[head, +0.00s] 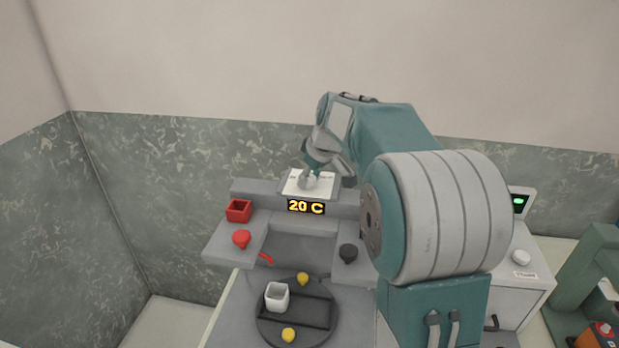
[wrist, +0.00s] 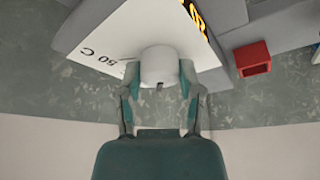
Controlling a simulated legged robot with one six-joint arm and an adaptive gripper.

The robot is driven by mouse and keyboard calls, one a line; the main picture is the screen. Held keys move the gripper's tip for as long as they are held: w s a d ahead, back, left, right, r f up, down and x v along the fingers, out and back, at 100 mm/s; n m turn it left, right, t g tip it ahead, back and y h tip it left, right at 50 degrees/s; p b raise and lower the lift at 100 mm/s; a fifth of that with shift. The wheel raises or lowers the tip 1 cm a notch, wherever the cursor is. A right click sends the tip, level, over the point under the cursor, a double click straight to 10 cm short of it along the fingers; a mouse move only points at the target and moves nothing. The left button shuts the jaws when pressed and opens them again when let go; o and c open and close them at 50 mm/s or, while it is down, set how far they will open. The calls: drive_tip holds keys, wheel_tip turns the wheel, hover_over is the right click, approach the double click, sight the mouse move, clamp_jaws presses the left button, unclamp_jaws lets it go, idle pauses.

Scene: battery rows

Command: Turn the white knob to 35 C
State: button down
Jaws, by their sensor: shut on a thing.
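The white knob (wrist: 160,66) sits on a white dial plate (wrist: 112,42) marked "50 C", which appears turned in the wrist view. My gripper (wrist: 160,88) is shut on the knob, with one finger on each side of it. In the head view my gripper (head: 311,172) reaches down onto the white plate (head: 325,187) at the top of the grey station, and it largely hides the knob. The display (head: 306,207) below the plate reads 20 C. The knob's pointer setting is too small to read.
A red square holder (head: 238,211) and a red knob (head: 241,238) are left of the display. A black knob (head: 348,253) is to the right. A white device (head: 520,265) stands at right.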

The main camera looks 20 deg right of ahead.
drive_tip(key=m+h, duration=0.1)
drive_tip(key=m, duration=0.2)
drive_tip(key=m+h, duration=0.1)
drive_tip(key=m, duration=0.2)
drive_tip(key=shift+a+f, duration=0.1)
drive_tip(key=shift+m, duration=0.4)
drive_tip(key=shift+c, duration=1.3)
unclamp_jaws()
drive_tip(key=shift+h, duration=0.3)
drive_tip(key=v, duration=1.2)
drive_tip(key=shift+f, duration=0.1)
